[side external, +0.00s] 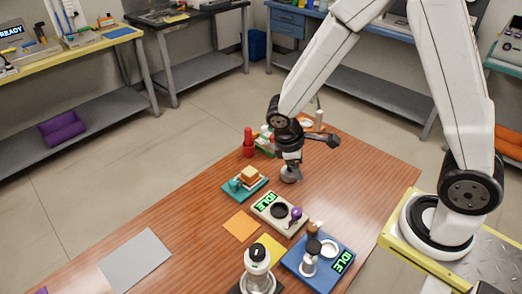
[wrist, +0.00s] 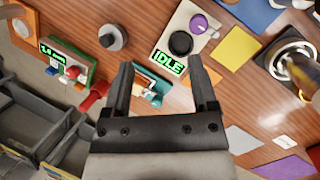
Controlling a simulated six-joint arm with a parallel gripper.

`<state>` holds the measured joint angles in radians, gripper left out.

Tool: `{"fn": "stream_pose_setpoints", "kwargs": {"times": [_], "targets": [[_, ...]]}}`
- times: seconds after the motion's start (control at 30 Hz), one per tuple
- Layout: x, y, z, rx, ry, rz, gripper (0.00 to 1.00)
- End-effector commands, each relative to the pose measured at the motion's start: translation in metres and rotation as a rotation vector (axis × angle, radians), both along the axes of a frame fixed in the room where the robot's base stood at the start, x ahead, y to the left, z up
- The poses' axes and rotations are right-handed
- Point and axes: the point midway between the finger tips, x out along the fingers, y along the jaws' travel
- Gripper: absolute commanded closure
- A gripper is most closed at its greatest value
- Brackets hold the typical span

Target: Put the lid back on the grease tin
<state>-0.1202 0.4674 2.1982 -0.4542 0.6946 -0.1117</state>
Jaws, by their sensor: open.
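My gripper (wrist: 160,70) is open, with nothing between its fingertips, above the wooden table. In the side view the fingers are too small to make out. A grey round piece with a darker raised middle (wrist: 112,36) lies on the table beyond the left finger. In the side view it shows just under the wrist (side external: 289,175). I cannot tell whether it is the grease tin or the lid. No piece is clearly recognisable as either one. A teal holder (wrist: 148,82) shows between and below the fingers, partly hidden by them.
A white unit (side external: 263,213) marked IDLE carries a black disc and purple knob. A blue unit (side external: 296,262) stands nearer the camera. A green device (wrist: 62,62) and red bottle (side external: 249,147) stand near the far edge. Orange (side external: 241,225) and yellow mats lie flat. The table's right side is bare.

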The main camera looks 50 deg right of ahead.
Motion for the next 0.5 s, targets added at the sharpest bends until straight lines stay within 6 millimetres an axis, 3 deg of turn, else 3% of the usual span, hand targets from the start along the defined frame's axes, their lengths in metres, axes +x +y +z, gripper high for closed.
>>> {"fn": "stream_pose_setpoints", "kwargs": {"times": [0.5], "targets": [[-0.039, 0.011, 0.056, 0.285, -0.375, -0.495, 0.25]]}}
